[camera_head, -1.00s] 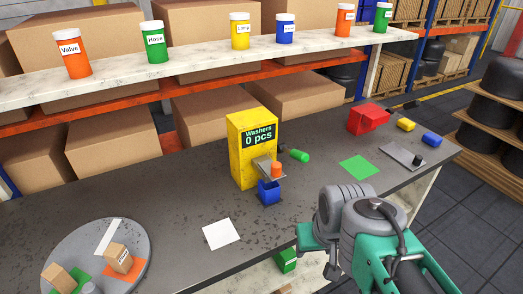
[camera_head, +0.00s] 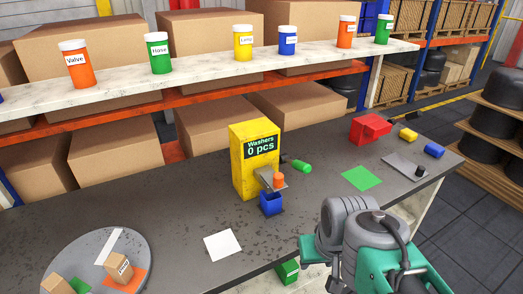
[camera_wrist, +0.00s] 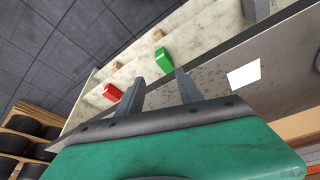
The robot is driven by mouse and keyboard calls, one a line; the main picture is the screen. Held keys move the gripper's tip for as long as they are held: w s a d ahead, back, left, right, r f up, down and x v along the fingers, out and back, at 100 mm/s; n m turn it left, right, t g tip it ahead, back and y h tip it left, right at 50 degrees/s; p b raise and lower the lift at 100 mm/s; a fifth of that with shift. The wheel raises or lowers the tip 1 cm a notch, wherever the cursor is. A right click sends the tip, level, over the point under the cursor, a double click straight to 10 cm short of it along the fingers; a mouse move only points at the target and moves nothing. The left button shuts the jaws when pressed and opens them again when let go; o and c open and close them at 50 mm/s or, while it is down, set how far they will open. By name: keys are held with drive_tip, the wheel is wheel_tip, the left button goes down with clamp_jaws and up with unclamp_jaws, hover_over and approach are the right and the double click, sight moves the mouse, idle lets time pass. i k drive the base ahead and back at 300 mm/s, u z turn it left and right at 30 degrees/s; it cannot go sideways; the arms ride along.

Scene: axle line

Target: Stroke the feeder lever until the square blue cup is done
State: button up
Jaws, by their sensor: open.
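The yellow feeder (camera_head: 246,168) stands on the dark bench, and its sign reads "Washers 0 pcs". A green-ended lever (camera_head: 301,166) sticks out from its right side. The square blue cup (camera_head: 271,203) stands under the feeder's metal chute, with an orange piece (camera_head: 279,180) just above it on the chute. What is inside the cup cannot be made out. My arm is at the lower right of the head view, in front of the bench and away from the lever. My gripper (camera_wrist: 158,92) shows in the wrist view with its two fingers apart and nothing between them.
A white square (camera_head: 222,245) and a green square (camera_head: 361,179) mark the bench top. A round grey turntable (camera_head: 62,262) with boxes is at the left. A red bin (camera_head: 370,129) and a metal plate (camera_head: 402,165) are at the right. Labelled jars line the shelf behind.

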sight(302, 167)
drive_tip(key=u, duration=4.05)
drive_tip(key=k, duration=1.4)
drive_tip(key=z, duration=1.15)
drive_tip(key=i, duration=0.3)
drive_tip(key=u, duration=0.05)
